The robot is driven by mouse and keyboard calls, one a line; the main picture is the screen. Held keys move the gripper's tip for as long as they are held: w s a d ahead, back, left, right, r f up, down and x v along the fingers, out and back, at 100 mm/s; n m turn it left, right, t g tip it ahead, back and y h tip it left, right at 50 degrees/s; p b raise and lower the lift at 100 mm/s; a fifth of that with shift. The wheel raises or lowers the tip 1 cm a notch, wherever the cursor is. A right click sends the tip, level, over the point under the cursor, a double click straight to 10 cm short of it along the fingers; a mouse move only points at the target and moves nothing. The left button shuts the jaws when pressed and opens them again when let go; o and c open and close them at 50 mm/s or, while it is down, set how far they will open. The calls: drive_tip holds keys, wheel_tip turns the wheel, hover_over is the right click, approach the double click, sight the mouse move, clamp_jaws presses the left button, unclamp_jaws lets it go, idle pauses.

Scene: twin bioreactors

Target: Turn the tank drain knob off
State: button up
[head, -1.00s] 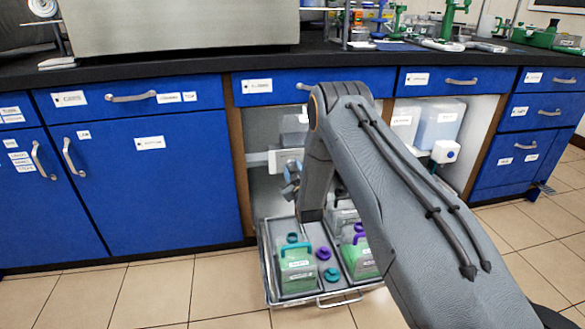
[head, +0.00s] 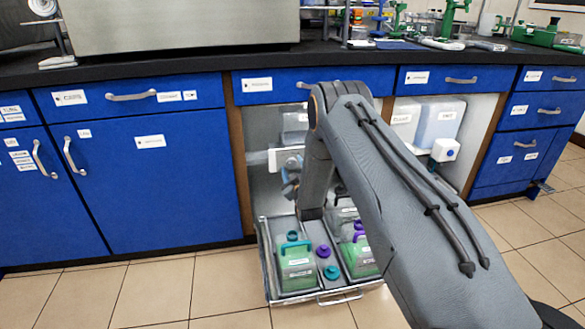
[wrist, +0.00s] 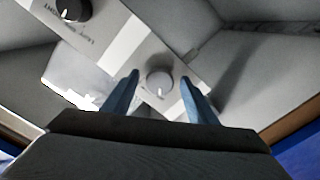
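In the wrist view a round grey knob (wrist: 159,84) with a white pointer mark sits on a pale panel (wrist: 125,45). A second, dark knob (wrist: 72,9) with a white mark is farther up the panel at the upper left. The label writing is too small and tilted to read, so I cannot tell which knob is the tank drain. My gripper (wrist: 160,77) is open, with its blue fingers on either side of the grey knob. I cannot tell whether they touch it. In the head view the white panel (head: 286,157) shows inside the open cabinet, and my arm partly hides it.
A pulled-out tray (head: 340,296) below holds containers of green liquid (head: 297,268) and loose teal (head: 332,272) and purple caps. Pale tanks (head: 438,122) stand in the cabinet at right. Blue cabinet doors (head: 160,185) flank the opening at left. The tiled floor in front is clear.

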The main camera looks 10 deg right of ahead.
drive_tip(key=s+p, duration=0.2)
drive_tip(key=s, duration=0.5)
drive_tip(key=shift+s, duration=0.4)
